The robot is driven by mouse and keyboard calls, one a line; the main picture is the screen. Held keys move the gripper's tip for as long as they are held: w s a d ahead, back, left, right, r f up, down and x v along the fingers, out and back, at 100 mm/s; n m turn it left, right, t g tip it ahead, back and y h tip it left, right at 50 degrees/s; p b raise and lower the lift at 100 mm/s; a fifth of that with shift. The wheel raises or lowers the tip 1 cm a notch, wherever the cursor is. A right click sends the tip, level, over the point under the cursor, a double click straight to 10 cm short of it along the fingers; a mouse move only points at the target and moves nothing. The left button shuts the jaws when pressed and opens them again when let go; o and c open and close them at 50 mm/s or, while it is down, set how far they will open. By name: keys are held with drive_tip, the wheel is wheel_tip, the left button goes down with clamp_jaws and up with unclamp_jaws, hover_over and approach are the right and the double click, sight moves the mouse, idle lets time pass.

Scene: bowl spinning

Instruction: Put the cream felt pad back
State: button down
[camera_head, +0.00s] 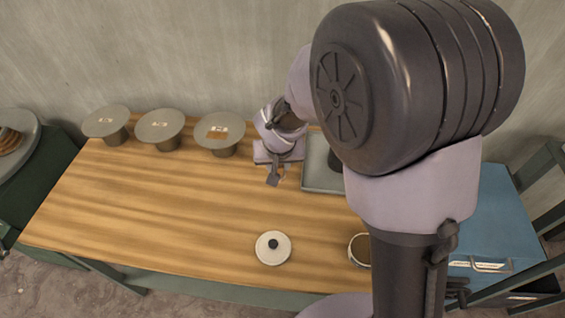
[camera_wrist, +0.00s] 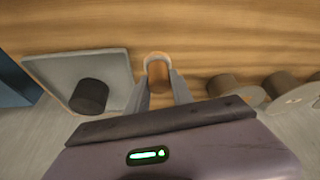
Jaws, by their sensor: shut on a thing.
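My gripper (camera_head: 274,180) is over the back part of the table, just left of the grey tray. In the wrist view my gripper (camera_wrist: 158,78) is shut on a small orange-brown round thing (camera_wrist: 157,62), which shows between the fingertips. What this thing is, and whether it touches the table, I cannot tell. A round cream disc (camera_head: 284,257) with a dark knob at its middle lies near the table's front edge, apart from my gripper. It matches the cream felt pad in colour, but its material cannot be made out.
Three grey round-topped stands (camera_head: 160,125) with labels line the table's back edge. A grey square tray (camera_head: 318,184) bears a dark cylinder (camera_wrist: 90,96). A small round container (camera_head: 357,249) with brown inside is partly hidden by my arm. The wooden table's (camera_head: 150,205) left and middle are clear.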

drive_tip(key=a+f+b, duration=0.1)
drive_tip(key=a+f, duration=0.3)
drive_tip(key=a, duration=0.5)
drive_tip(key=w+d, duration=0.2)
drive_tip(key=w, duration=0.2)
drive_tip(key=w+d+f, duration=0.1)
drive_tip(key=w+d, duration=0.2)
drive_tip(key=w, duration=0.2)
drive_tip(key=w+d, duration=0.3)
drive_tip(key=w, duration=0.1)
drive_tip(key=shift+w+d+f, duration=0.2)
drive_tip(key=shift+w+f, duration=0.1)
drive_tip(key=shift+f, duration=0.05)
wheel_tip(320, 180, down, 4)
drive_tip(key=shift+r+b, duration=0.25)
drive_tip(key=shift+b, duration=0.85)
drive_tip(key=shift+r, duration=0.2)
drive_tip(key=shift+f, duration=0.2)
drive_tip(key=c, duration=1.1)
unclamp_jaws()
